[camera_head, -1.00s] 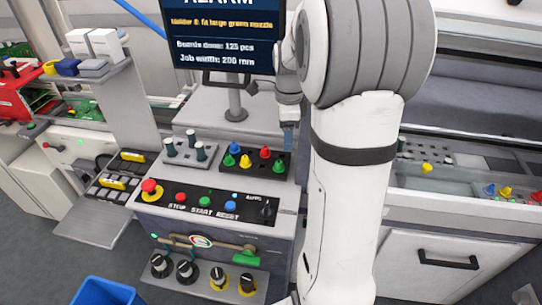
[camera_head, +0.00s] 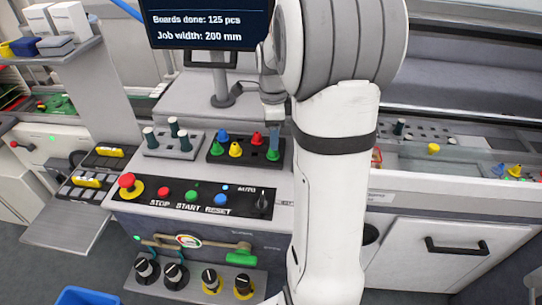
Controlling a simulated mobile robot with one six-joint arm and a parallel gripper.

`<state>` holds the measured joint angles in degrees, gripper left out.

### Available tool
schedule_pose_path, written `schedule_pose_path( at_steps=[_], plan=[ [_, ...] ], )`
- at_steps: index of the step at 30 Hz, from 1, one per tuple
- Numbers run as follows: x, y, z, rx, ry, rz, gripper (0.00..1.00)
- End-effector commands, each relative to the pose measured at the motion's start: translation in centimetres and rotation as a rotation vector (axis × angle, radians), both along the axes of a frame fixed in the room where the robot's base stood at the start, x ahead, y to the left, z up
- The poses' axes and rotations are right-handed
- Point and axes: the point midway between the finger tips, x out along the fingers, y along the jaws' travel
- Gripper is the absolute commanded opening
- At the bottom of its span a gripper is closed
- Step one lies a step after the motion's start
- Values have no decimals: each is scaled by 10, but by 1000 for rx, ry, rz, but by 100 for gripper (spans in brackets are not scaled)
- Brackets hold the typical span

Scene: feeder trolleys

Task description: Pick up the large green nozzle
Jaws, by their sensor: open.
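A black holder (camera_head: 246,157) on the console top carries several coloured nozzles. One green nozzle (camera_head: 217,150) stands at its front left, and another green nozzle (camera_head: 272,154) at its front right. They look close in size, so I cannot tell which is the large one. A blue nozzle (camera_head: 222,136), a yellow nozzle (camera_head: 235,149) and a red nozzle (camera_head: 256,140) stand in the same holder. My gripper (camera_head: 273,132) is open and points down just above or behind the right green nozzle. My arm hides part of it, and I cannot tell if it touches.
A grey holder (camera_head: 169,147) with dark pegs stands left of the black holder. A monitor (camera_head: 207,25) rises behind. Buttons, including a red emergency stop (camera_head: 127,182), line the front panel. At right, a tray carries a yellow nozzle (camera_head: 433,148) and others.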

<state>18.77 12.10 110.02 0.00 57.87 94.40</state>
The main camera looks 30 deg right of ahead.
Motion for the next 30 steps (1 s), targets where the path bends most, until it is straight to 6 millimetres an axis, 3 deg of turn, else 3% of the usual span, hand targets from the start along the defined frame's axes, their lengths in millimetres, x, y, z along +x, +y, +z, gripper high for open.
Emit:
schedule_pose_path(
  at_steps=[15,23,30],
  plan=[
    [5,1,-64,1,3,2,61],
    [5,1,-67,0,0,3,61],
    [6,1,-67,0,0,3,42]
  ],
)
